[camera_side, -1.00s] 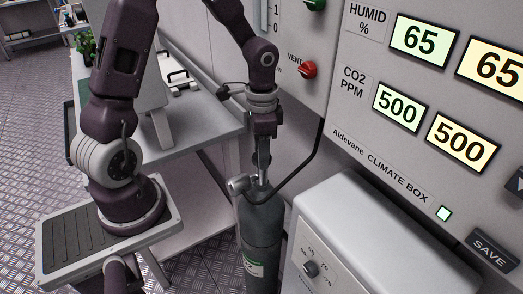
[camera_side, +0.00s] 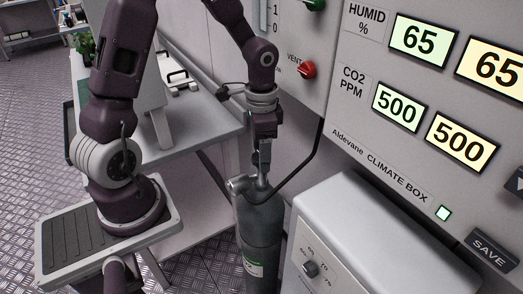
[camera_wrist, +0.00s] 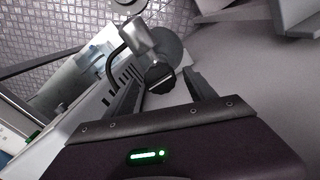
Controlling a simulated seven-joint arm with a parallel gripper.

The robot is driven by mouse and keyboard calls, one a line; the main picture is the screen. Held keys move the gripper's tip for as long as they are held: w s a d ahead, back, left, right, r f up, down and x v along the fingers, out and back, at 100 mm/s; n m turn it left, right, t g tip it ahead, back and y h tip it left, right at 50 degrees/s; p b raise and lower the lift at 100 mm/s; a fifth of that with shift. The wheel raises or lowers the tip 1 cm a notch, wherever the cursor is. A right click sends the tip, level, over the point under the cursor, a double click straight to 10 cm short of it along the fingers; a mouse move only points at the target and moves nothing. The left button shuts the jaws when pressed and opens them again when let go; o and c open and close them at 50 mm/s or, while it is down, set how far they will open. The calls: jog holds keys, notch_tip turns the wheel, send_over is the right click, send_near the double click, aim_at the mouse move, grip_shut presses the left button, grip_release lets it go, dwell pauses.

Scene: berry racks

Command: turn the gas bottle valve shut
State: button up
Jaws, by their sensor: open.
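The dark grey gas bottle (camera_side: 262,232) stands upright, with a green-and-white label low on its body. Its metal valve (camera_side: 240,184) sits on top, with a round knob sticking out to the left. In the wrist view the valve body (camera_wrist: 140,42) shows above my gripper, and its dark-ended stem (camera_wrist: 160,78) lies between my fingertips. My gripper (camera_side: 262,168) points down over the valve. In the wrist view its two fingers (camera_wrist: 162,71) are apart, with nothing clamped between them. I cannot tell whether either finger touches the valve.
A black hose (camera_side: 304,170) curves from the valve up to the climate box (camera_side: 385,165) on the right. A white cabinet with a dial (camera_side: 345,235) stands close to the bottle's right. A grey table (camera_side: 195,135) is behind on the left.

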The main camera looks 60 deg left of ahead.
notch_tip(320, 180, up, 7)
jog(key=shift+r, duration=0.1)
dwell(0.3)
jog(key=s+d+r+n+t, duration=0.2)
jog(key=s+r, duration=0.3)
jog(key=s, duration=0.3)
jog(key=s+d+r+n+t, duration=0.2)
jog(key=s+d+r+t, duration=0.1)
jog(key=s+r, duration=0.3)
jog(key=shift+s+d+r+t, duration=0.2)
jog(key=shift+s+d+t, duration=0.1)
jog(key=shift+s+d, duration=0.65)
